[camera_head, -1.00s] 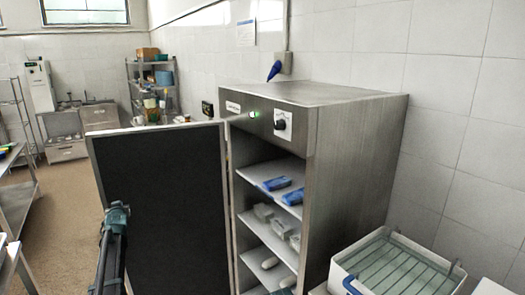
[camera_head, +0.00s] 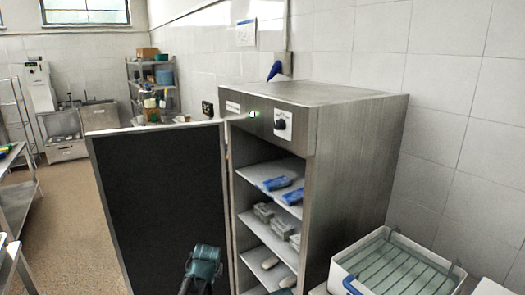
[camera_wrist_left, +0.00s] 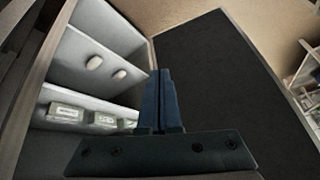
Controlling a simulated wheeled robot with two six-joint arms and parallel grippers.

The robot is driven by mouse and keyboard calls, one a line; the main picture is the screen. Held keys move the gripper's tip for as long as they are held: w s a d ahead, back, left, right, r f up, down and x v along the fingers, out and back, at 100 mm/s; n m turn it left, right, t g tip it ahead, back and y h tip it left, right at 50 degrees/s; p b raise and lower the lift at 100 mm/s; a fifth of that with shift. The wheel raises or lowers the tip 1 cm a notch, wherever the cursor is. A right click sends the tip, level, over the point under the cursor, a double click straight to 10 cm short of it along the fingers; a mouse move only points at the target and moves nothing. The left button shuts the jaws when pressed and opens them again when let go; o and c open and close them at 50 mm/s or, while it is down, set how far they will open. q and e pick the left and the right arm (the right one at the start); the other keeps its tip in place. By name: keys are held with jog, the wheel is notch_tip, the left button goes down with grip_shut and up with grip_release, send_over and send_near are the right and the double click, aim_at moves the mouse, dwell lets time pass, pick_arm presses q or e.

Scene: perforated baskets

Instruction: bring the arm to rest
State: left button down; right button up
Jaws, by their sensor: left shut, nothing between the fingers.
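My left gripper (camera_wrist_left: 161,76) shows in the left wrist view with its two dark blue fingers together and nothing between them. It points toward the open steel cabinet (camera_wrist_left: 133,42), where the shelves meet the dark inner face of the door (camera_wrist_left: 225,75). In the head view, a teal part of my left arm (camera_head: 205,262) shows low in front of the open door (camera_head: 160,205); the fingers cannot be made out there. My right gripper is in neither view.
The cabinet (camera_head: 362,165) holds blue items (camera_head: 277,183), grey boxes (camera_head: 263,212) and pale oval items (camera_head: 270,264) on its shelves. A white basin (camera_head: 395,262) stands at the lower right. A tiled wall is behind. Open floor (camera_head: 65,230) lies left of the door.

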pick_arm(q)
jog(key=s+d+m+g, duration=0.1)
jog(key=s+d+g, duration=0.1)
jog(key=s, duration=0.6)
jog(key=s+d+f+m+g, duration=0.1)
jog(key=s+d, duration=0.4)
jog(key=s, duration=0.4)
jog(key=s+d+f+m+g, duration=0.1)
jog(key=s+d, duration=0.3)
jog(key=s, duration=0.4)
jog(key=shift+s+d+f+m+g, duration=0.15)
jog(key=shift+f+m+g, duration=0.1)
jog(key=shift+m+g, duration=0.4)
